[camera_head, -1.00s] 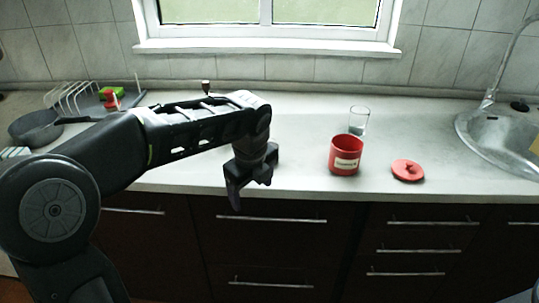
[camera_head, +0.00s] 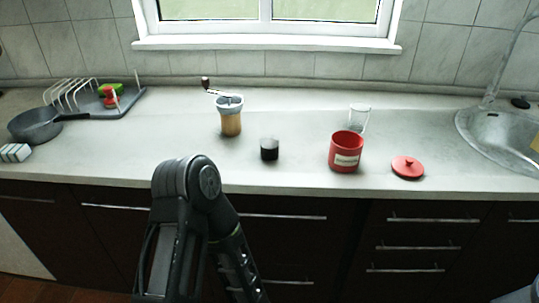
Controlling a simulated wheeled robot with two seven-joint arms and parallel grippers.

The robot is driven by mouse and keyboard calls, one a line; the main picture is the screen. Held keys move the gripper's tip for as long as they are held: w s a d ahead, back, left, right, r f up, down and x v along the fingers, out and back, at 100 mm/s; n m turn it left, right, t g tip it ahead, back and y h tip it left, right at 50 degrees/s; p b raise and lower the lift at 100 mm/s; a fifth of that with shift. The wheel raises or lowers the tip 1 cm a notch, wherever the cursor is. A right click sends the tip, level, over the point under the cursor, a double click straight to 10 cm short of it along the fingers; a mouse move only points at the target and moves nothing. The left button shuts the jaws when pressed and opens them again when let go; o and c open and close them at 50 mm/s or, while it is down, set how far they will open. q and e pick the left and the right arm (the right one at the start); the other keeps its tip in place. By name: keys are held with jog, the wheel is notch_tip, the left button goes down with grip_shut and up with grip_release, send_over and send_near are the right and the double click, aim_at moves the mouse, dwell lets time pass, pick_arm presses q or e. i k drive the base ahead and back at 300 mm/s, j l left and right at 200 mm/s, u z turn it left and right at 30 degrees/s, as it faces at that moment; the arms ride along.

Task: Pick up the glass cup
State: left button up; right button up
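The clear glass cup (camera_head: 359,115) stands upright on the counter, behind and slightly right of a red enamel pot (camera_head: 345,155). The pot hides the lower part of the cup. My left arm shows at the bottom centre, bent at a joint in front of the counter edge, with its forearm running down out of the picture. Neither of my grippers shows, and nothing of mine touches the cup.
A red lid (camera_head: 408,167) lies right of the pot. A small dark-bottomed jar (camera_head: 269,150) and a wooden grinder (camera_head: 230,117) stand to the left. A pan (camera_head: 36,127) and dish rack (camera_head: 82,97) are far left; the sink (camera_head: 500,135) is right. Counter around the lid is clear.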

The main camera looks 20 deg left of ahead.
aim_at(268, 144)
jog(key=j+z, duration=0.4)
jog(key=k+j+z, duration=0.1)
jog(key=z, duration=0.3)
jog(key=k+j+z, duration=0.15)
jog(key=j+z, duration=0.25)
